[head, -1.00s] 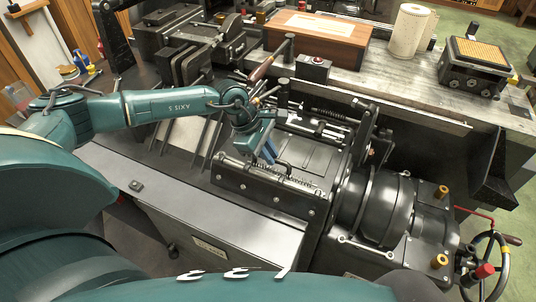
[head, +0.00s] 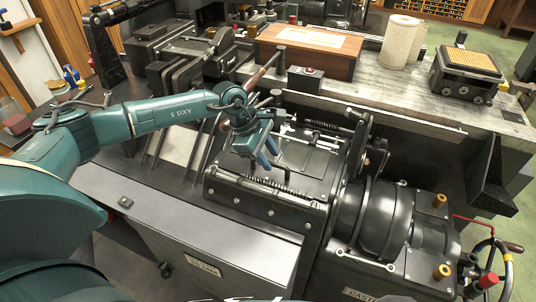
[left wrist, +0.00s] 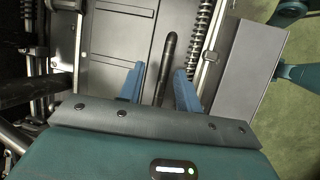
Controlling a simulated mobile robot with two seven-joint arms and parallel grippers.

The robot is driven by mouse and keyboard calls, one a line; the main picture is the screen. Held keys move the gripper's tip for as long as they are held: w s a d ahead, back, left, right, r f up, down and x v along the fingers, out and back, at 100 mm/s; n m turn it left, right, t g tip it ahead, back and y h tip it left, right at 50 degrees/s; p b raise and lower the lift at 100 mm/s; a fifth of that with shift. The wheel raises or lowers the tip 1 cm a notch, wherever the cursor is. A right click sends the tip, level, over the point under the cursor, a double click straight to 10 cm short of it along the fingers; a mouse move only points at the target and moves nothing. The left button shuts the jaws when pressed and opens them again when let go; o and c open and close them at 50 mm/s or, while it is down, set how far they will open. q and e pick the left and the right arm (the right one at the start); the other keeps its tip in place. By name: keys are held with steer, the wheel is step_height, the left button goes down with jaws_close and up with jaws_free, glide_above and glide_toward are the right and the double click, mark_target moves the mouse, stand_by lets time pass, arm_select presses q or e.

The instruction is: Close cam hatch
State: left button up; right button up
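The cam hatch appears to be the flat dark panel (head: 306,158) on top of the casting machine; it lies about level, and I cannot tell if it is fully shut. In the left wrist view the panel (left wrist: 116,42) fills the upper middle. A black bar handle (left wrist: 169,58) stands out near its edge. My left gripper (head: 262,163) is over the panel's near left part. In the left wrist view its blue fingers (left wrist: 160,82) are apart, with the handle between them and gaps on both sides. My right gripper is not in view.
A long coil spring (head: 275,187) runs along the machine's near edge. A round black housing (head: 385,218) stands to the right. A wooden box (head: 308,52) and a paper roll (head: 400,42) stand on the bench behind. A flat grey cover (head: 200,215) lies in front.

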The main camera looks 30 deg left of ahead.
arm_select(q)
steer(key=b+v, duration=0.1)
steer(key=v, duration=1.2)
